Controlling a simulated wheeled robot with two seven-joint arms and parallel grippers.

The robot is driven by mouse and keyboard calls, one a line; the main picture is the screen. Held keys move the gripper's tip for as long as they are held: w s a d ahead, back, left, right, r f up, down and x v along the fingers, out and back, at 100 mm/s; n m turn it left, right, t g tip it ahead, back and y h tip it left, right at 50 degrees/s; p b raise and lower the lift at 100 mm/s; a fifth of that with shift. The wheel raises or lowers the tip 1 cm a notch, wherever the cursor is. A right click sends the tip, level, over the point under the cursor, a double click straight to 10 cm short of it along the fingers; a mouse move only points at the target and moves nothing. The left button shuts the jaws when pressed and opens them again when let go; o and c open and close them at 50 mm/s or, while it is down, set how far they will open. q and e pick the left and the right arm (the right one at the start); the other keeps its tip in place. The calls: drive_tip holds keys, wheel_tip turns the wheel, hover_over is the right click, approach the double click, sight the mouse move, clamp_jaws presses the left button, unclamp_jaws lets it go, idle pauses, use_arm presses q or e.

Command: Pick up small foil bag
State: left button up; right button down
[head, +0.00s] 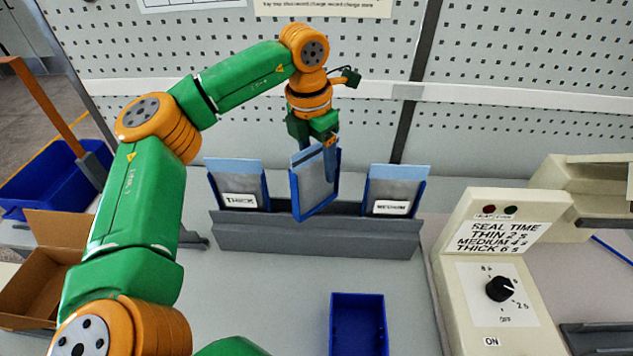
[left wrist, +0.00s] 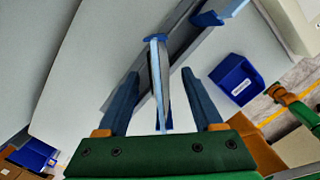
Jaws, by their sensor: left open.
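Three grey foil bags with pale blue top edges stand in blue holders along a dark grey rack (head: 315,238). The left bag (head: 238,180) is labelled THICK and the right bag (head: 397,188) is labelled MEDIUM. The middle bag (head: 312,180) sits in a tilted blue holder; I see no label on it. My left gripper (head: 331,160) is at the middle bag, pointing down. In the left wrist view the gripper (left wrist: 161,108) is open, with the thin edge of the bag and holder (left wrist: 158,85) between its fingers; contact is not clear. My right gripper is not seen.
A sealing machine (head: 500,270) with a dial stands at the right. A blue tray (head: 357,318) lies at the front middle. A cardboard box (head: 35,285) and a blue bin (head: 45,190) are at the left. A pegboard wall (head: 520,60) rises behind the rack.

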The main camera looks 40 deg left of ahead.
use_arm(q)
drive_tip(key=shift+s, duration=0.1)
clamp_jaws()
idle(1.2)
